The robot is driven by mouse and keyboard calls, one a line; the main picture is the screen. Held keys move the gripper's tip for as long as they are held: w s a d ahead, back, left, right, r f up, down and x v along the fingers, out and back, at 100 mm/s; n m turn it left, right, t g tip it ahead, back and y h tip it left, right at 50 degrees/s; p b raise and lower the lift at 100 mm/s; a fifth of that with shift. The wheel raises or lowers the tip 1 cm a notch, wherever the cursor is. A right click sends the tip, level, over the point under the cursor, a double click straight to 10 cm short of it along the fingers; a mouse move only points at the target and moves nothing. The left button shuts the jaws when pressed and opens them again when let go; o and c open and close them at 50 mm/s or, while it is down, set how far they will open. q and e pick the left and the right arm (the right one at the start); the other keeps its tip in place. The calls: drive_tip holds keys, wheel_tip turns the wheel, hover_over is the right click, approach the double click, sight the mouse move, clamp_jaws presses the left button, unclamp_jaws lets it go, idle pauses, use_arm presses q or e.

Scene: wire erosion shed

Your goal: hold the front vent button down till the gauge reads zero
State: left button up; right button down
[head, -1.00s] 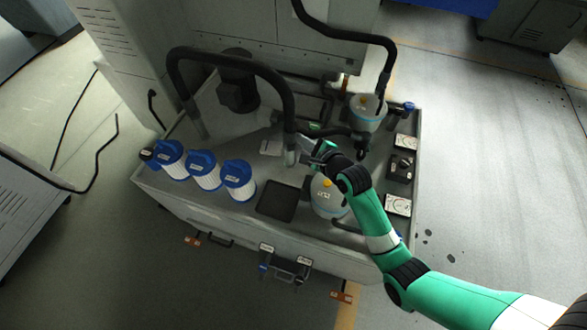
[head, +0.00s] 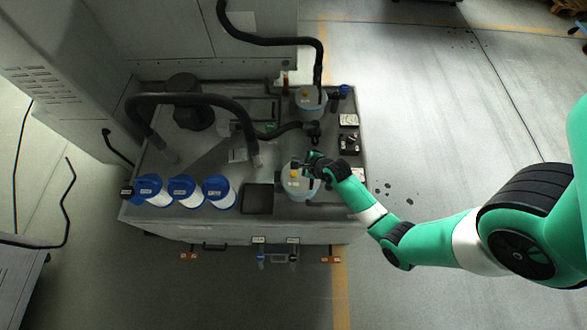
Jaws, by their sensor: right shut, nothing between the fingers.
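The front canister (head: 297,186) is pale with a blue-green band and a label, and stands near the bench's front right. A small yellow button (head: 294,166) shows at its top, partly hidden by my right gripper (head: 304,166). That gripper is shut and empty, with its tips at the canister's top; I cannot tell whether it touches the button. A like rear canister (head: 311,103) with a yellow top button (head: 306,90) stands behind. Pale square plates, one at the back right (head: 348,120) and one partly behind my arm (head: 358,174), may be gauges; no reading is legible. My left gripper is out of view.
A thick black hose (head: 190,98) arches over the bench and ends left of the front canister. A dark square tray (head: 258,199) lies beside that canister.

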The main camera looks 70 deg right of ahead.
drive_tip(key=b, duration=0.8)
hover_over(296, 176)
wheel_tip(296, 176, down, 8)
drive_tip(key=shift+r, duration=0.1)
drive_tip(key=shift+f, duration=0.5)
idle(1.0)
drive_tip(key=shift+f+b, duration=0.3)
drive_tip(key=shift+f, duration=0.05)
drive_tip(key=shift+f+b, duration=0.35)
drive_tip(key=shift+f, duration=0.2)
idle(0.5)
idle(2.4)
drive_tip(key=shift+r+p, duration=0.95)
drive_tip(key=shift+p, duration=0.15)
